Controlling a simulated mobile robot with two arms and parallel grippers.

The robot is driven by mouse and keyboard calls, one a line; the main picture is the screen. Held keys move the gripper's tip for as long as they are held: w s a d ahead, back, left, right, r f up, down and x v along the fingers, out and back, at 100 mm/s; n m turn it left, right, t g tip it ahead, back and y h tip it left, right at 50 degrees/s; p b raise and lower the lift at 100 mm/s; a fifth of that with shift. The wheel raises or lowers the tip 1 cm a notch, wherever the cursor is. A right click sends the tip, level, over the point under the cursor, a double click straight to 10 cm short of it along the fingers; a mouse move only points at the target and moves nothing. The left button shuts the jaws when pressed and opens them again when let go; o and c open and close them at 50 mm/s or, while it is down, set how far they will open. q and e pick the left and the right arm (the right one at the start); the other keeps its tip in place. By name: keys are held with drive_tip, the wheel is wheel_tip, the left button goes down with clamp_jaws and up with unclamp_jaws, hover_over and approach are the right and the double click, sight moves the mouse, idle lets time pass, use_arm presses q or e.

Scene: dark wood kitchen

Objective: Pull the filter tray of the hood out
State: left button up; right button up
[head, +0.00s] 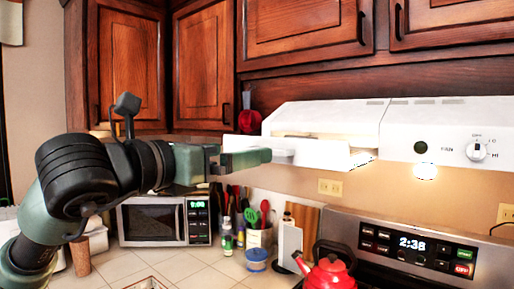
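The white range hood (325,118) hangs under the dark wall cabinets. A white filter tray (322,153) shows at the hood's lower left, with its front part standing out below the hood body and an opening above it. A small pale tab (282,157) is at the tray's left end. My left gripper (266,150) comes in from the left, level with the tray, its fingertips at or very near this tab. The fingers overlap in this view, so I cannot tell whether they close on it. My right gripper is not in view.
Wall cabinets (305,25) lie above the hood. Below are a microwave (152,222), a utensil holder (259,238), a red kettle (327,274) and the stove's control panel (400,246). A red object (249,121) hangs behind my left gripper.

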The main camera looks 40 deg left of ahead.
sight(300, 146)
use_arm(q)
drive_tip(key=w+p, duration=0.2)
drive_tip(key=w, duration=0.5)
drive_tip(key=shift+d+p, duration=0.35)
drive_tip(key=shift+p, duration=0.05)
drive_tip(key=shift+w+f, duration=0.1)
